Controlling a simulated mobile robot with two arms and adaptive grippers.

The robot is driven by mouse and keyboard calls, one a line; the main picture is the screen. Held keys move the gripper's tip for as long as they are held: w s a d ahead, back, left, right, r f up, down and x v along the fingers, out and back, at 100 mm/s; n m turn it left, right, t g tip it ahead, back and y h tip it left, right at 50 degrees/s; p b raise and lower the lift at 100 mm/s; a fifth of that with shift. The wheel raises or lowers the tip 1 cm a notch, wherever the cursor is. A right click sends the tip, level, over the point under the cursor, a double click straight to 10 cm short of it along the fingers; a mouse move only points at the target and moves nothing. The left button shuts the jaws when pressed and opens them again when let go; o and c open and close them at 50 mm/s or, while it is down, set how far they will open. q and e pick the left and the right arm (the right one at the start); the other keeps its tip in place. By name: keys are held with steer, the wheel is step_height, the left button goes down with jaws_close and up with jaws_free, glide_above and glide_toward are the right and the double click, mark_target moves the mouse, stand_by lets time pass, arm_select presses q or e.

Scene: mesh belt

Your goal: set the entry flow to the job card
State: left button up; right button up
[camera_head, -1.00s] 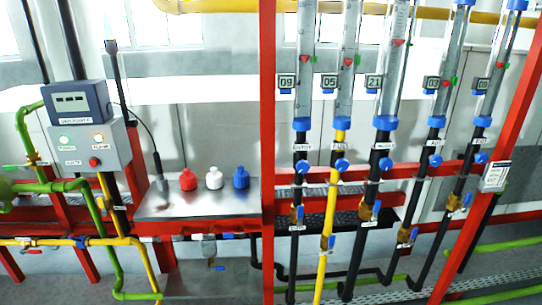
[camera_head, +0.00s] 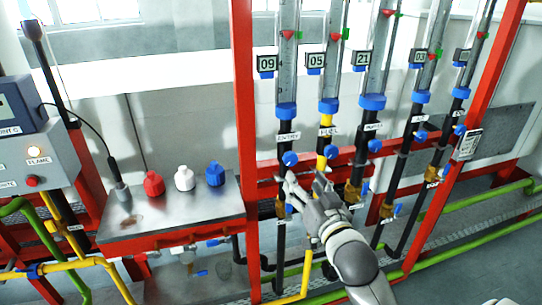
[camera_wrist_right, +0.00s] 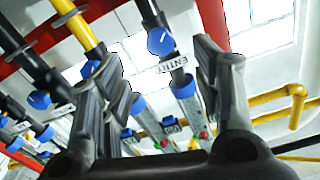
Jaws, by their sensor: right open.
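The entry flow tube (camera_head: 288,60) is the leftmost of several clear tubes, with a readout (camera_head: 266,65) of 09. A red float (camera_head: 287,34) and a green marker (camera_head: 298,35) show at about the same height on it. Its blue knob (camera_head: 290,158) sits below the ENTRY label (camera_head: 288,137). My right gripper (camera_head: 306,183) is open and empty, just below and right of this knob. In the right wrist view the entry knob (camera_wrist_right: 160,41) shows between the spread fingers, apart from them. The job card (camera_head: 467,145) hangs on the right red post; its text is too small to read.
Neighbouring tubes with blue knobs (camera_head: 328,159) stand close on the right. A red post (camera_head: 245,120) rises just left of the entry line. A brass valve (camera_head: 281,207) is below the knob. Red, white and blue bottles (camera_head: 184,179) stand on a metal shelf at left.

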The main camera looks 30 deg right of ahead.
mark_target(291, 161)
steer(key=p+x, duration=0.3)
steer(key=x, duration=0.6)
steer(key=shift+w+d+r, duration=0.2)
steer(key=shift+w+d, duration=0.05)
steer(key=shift+w, duration=0.45)
steer(key=c, duration=1)
steer(key=shift+c, duration=0.2)
